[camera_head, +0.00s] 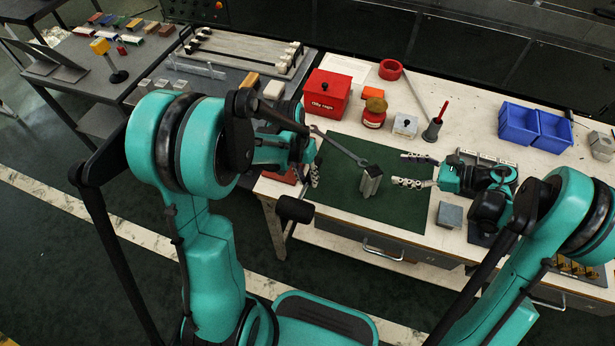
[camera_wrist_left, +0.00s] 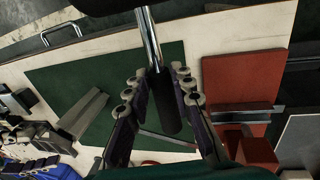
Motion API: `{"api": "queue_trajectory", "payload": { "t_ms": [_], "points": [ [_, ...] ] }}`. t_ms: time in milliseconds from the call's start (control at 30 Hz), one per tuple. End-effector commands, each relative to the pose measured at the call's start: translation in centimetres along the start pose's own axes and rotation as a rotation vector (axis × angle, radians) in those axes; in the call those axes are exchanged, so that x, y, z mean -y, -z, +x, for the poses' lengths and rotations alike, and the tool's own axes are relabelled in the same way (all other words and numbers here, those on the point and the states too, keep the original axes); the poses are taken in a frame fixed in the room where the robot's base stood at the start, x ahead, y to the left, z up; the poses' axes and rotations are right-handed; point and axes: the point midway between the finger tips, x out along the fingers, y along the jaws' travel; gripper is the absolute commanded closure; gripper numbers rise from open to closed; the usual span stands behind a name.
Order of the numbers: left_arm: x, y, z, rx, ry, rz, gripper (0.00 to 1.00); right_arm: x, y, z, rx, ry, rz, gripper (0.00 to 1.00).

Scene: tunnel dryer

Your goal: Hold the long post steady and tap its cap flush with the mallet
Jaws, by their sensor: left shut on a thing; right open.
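The long post (camera_head: 370,186) is a grey upright block with a dark cap (camera_head: 373,170) on top, standing on the green mat (camera_head: 335,205). In the left wrist view the post (camera_wrist_left: 84,113) shows left of my fingers. My left gripper (camera_head: 313,172) is shut on the mallet's black grip (camera_wrist_left: 164,105). Its chrome shaft (camera_wrist_left: 150,40) runs to a black head (camera_head: 295,210), near the table's front edge, left of the post. My right gripper (camera_head: 414,170) is open and empty, its fingers pointing at the post from the right, apart from it.
A spanner (camera_head: 340,147) lies on the mat behind the post. A red box (camera_head: 327,93), a red tin (camera_head: 373,115) and blue bins (camera_head: 535,125) stand further back. A grey block (camera_head: 449,215) sits right of the mat. The mat's front is clear.

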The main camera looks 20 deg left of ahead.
Motion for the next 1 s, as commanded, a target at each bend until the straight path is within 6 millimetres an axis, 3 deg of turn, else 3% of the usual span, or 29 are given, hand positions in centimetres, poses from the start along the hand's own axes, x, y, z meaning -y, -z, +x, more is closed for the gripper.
{"api": "queue_trajectory", "payload": {
  "t_ms": [100,300,567,1000],
  "points": [
    [0.0,0.0,0.2,0.001,0.0,0.0,1.0,-1.1,2.6,0.2,-0.042,-0.06,-0.028,0.37],
    [0.1,0.0,0.4,0.001,0.0,0.0,1.0,-2.2,4.7,0.3,-0.076,-0.114,-0.052,0.37],
    [0.2,0.0,0.9,0.001,0.0,0.0,1.0,-2.5,5.1,2.5,-0.08,-0.122,-0.056,0.37],
    [0.6,0.0,3.2,0.001,0.0,0.0,1.0,-3.3,5.8,8.6,-0.079,-0.12,-0.055,0.37]
  ]
}}
